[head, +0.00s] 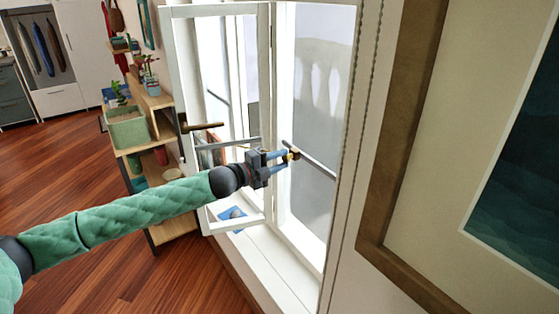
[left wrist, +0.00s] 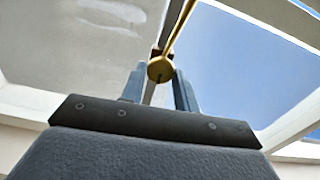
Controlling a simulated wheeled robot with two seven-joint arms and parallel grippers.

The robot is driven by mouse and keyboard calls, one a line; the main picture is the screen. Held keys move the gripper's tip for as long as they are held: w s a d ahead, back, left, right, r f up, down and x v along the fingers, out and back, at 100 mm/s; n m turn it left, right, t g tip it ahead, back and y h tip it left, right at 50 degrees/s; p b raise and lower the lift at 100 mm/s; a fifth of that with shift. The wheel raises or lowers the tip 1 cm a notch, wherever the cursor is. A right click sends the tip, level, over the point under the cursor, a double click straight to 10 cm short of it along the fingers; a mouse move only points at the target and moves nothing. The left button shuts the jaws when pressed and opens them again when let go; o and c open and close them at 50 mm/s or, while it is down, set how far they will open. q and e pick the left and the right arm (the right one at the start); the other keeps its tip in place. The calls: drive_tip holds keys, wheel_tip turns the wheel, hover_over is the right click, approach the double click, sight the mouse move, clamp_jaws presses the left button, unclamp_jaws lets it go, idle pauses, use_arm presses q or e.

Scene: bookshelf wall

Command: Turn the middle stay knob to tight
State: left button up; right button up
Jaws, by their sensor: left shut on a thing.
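The middle stay knob, a small brass-coloured piece (head: 294,154), sits by a dark stay bar (head: 313,164) at the open window. My left gripper (head: 288,156) reaches it from the left and is shut on it. In the left wrist view the round end of the knob (left wrist: 160,69) lies between the two fingers of my left gripper (left wrist: 159,86), with a brass rod running up behind it. Whether the knob is tight or loose cannot be told. My right gripper is not in view.
The open window sash (head: 170,60) with a brown handle (head: 202,126) stands left of the gripper. A wooden shelf (head: 150,134) with plants is behind my left arm. A framed picture (head: 392,130) hangs on the right wall. The white sill (head: 262,262) below looks mostly clear.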

use_arm(q)
drive_tip(key=shift+f+m, duration=0.1)
drive_tip(key=shift+m, duration=0.3)
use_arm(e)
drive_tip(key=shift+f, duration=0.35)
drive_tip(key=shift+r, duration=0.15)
use_arm(q)
drive_tip(key=o, duration=0.9)
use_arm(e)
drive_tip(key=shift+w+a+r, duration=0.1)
use_arm(q)
drive_tip(key=shift+o, duration=0.2)
drive_tip(key=shift+s+a, duration=0.35)
drive_tip(key=shift+a, duration=0.15)
drive_tip(key=b+v, duration=0.2)
drive_tip(key=v, duration=0.4)
drive_tip(key=shift+s+a, duration=0.2)
drive_tip(key=shift+s, duration=0.05)
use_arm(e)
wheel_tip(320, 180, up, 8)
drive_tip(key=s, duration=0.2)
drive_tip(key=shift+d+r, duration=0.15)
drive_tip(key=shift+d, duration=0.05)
